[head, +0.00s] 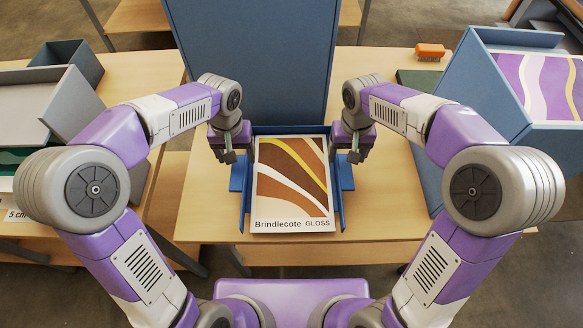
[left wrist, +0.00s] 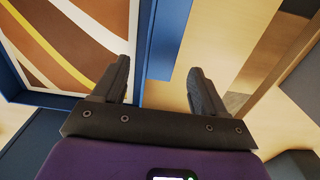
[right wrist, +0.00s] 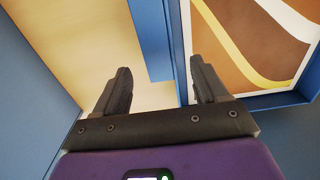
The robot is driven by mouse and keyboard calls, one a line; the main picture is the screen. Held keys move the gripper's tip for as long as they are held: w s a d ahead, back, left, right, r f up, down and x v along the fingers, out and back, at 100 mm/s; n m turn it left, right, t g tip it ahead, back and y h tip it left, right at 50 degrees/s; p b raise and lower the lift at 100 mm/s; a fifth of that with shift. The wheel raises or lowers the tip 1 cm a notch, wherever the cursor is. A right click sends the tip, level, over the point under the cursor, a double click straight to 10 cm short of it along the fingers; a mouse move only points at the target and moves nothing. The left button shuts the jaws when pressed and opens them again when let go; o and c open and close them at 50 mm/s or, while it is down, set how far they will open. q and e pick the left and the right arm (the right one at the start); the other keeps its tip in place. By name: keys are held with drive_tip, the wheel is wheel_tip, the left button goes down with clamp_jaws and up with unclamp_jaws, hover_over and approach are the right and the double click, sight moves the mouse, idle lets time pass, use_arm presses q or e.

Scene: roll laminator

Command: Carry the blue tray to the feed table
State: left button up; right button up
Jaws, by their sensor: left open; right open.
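The blue tray (head: 261,130) lies on the wooden table in front of me, with side handles, the left one (head: 238,176) and the right one (head: 345,175). A printed sheet (head: 292,180) in brown, orange and white, lettered "Brindlecote GLOSS", lies in it. My left gripper (head: 229,156) is open at the tray's left side near the far end; its wrist view shows the fingers (left wrist: 158,85) above the tray's edge and handle. My right gripper (head: 354,156) is open at the right side; its fingers (right wrist: 155,88) are likewise above the edge and handle. Contact is not clear.
A tall blue panel (head: 250,60) stands right behind the tray. A blue bin with a purple patterned sheet (head: 545,85) stands at right, near an orange brush (head: 430,51). Grey boxes (head: 75,100) stand on a left table. Bare wood (head: 385,200) shows right of the tray.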

sight(239, 163)
use_arm(q)
drive_tip(key=shift+f, duration=1.55)
use_arm(e)
drive_tip(key=shift+f, duration=1.6)
use_arm(q)
clamp_jaws()
use_arm(e)
clamp_jaws()
